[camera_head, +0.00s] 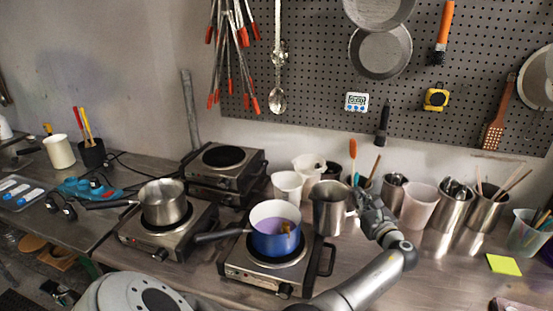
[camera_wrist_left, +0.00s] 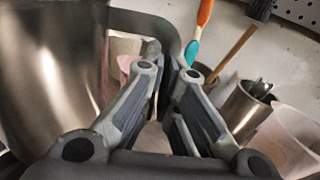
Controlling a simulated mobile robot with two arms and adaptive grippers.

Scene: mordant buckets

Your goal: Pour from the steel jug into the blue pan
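The steel jug (camera_head: 329,208) stands upright behind and to the right of the blue pan. Its wall (camera_wrist_left: 50,75) fills the left of the wrist view. The blue pan (camera_head: 273,242) sits on the front hot plate, its dark handle pointing left. It has a white inside with purple liquid and a yellowish-orange piece in it. My left gripper (camera_head: 362,203) is at the jug's right side. In the wrist view its fingers (camera_wrist_left: 168,75) are closed on the jug's handle, one on each side. The jug's contents are hidden. My right gripper is out of view.
A steel saucepan (camera_head: 163,203) sits on the hot plate to the left. White cups (camera_head: 288,187) stand behind the blue pan. A pink-white beaker (camera_head: 418,206) and steel tool pots (camera_head: 453,207) stand right of the jug. The bench by the yellow note (camera_head: 503,265) is mostly clear.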

